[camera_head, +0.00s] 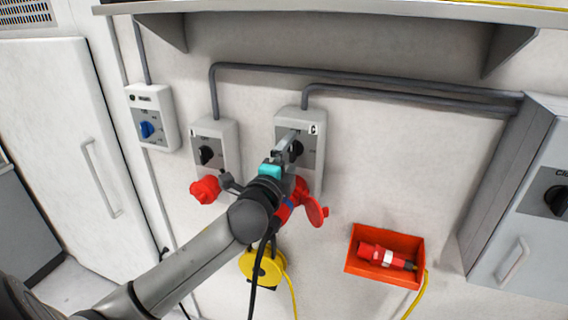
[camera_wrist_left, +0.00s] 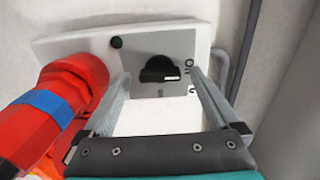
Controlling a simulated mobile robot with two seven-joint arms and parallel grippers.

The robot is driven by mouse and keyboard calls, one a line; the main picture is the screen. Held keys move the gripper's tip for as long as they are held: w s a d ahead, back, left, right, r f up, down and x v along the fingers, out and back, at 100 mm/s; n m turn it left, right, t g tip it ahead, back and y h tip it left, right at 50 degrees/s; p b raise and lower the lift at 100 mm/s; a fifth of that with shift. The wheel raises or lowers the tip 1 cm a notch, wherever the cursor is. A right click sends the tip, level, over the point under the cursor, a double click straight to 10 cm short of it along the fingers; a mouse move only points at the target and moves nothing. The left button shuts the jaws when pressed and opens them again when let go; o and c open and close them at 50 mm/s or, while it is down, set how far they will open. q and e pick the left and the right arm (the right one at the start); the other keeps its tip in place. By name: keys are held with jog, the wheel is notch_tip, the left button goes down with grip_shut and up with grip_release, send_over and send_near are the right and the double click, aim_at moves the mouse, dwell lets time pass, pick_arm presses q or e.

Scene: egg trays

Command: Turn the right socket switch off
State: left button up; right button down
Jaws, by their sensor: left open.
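The right socket box (camera_head: 312,122) is a light grey unit on the wall with a black rotary switch (camera_head: 297,150) on a grey plate. My left gripper (camera_head: 287,146) is in front of the switch. In the left wrist view the switch (camera_wrist_left: 160,70) shows between and just beyond the two open fingers (camera_wrist_left: 158,85); contact cannot be told. Its white mark points to the right. The red socket body (camera_wrist_left: 75,85) is beside the left finger. My right gripper is not in view.
The left socket box (camera_head: 215,135) with its own black switch and red socket (camera_head: 205,189) is beside it. A blue-switch box (camera_head: 150,118), yellow reel (camera_head: 260,266), orange bin (camera_head: 398,241) with a red plug, grey cabinet (camera_head: 535,200) and overhead shelf (camera_head: 350,10) surround the area.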

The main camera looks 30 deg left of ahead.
pick_arm(q)
jog(key=v, duration=1.5)
jog(key=shift+s+d, duration=0.1)
dwell(0.3)
